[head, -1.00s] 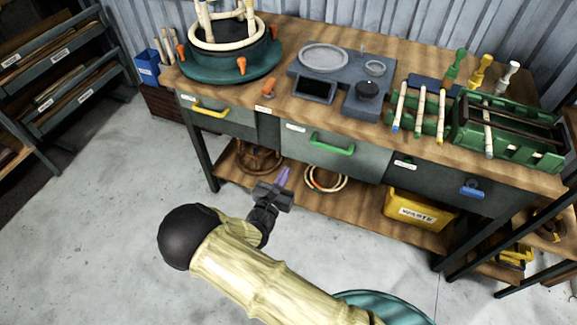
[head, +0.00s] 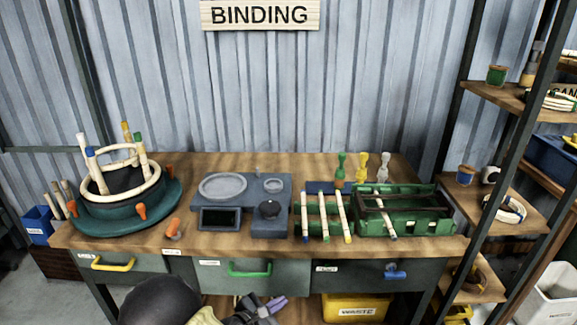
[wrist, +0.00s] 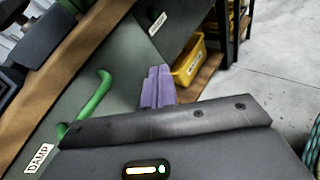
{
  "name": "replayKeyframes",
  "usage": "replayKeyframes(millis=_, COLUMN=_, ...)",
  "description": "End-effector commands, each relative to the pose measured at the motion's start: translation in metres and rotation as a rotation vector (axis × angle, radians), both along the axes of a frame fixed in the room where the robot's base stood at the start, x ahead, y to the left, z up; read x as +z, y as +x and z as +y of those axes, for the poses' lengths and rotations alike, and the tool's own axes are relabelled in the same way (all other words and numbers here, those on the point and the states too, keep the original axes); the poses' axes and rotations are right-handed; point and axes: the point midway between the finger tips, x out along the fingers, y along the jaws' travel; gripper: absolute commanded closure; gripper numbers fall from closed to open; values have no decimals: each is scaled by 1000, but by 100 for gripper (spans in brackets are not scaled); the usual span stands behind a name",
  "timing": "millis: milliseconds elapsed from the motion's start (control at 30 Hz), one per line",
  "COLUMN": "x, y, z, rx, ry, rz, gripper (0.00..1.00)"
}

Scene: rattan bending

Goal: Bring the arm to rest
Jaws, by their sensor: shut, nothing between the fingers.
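My gripper (head: 272,304) is at the bottom edge of the head view, in front of the bench's drawers and below the green handle. Its purple fingers also show in the wrist view (wrist: 158,86), side by side and closed together with nothing held. Part of my arm shows at the bottom of the head view; the rest is cut off by the frame. In the wrist view the drawer with the green handle (wrist: 92,97) and a DAMP label is to the left of the fingers.
The workbench (head: 190,240) bears a teal round jig (head: 75,232), a grey scale (head: 270,230) and a green rack (head: 440,225) with rods. A yellow waste bin (head: 352,308) sits below. Shelves (head: 500,200) stand at right. Open floor (wrist: 275,60) shows in the wrist view.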

Motion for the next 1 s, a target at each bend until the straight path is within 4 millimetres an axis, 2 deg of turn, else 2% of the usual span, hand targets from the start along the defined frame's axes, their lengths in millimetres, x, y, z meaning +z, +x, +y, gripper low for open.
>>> replayKeyframes(millis=33, x=7, y=-5, z=-26, rx=-117, ry=75, rz=22, gripper=100)
replayKeyframes(millis=100, x=12, y=-16, z=-55, rx=-264, ry=175, rz=47, gripper=100)
replayKeyframes(millis=200, x=19, y=-34, z=-89, rx=-468, ry=325, rz=71, gripper=100)
replayKeyframes(millis=333, x=30, y=-60, z=-121, rx=-717, ry=528, rz=78, gripper=100)
replayKeyframes(millis=500, x=49, y=-91, z=-145, rx=-1009, ry=807, rz=43, gripper=100)
replayKeyframes(millis=700, x=77, y=-117, z=-159, rx=-1304, ry=1141, rz=-72, gripper=100)
replayKeyframes(millis=1000, x=112, y=-132, z=-174, rx=-1551, ry=1482, rz=-283, gripper=100)
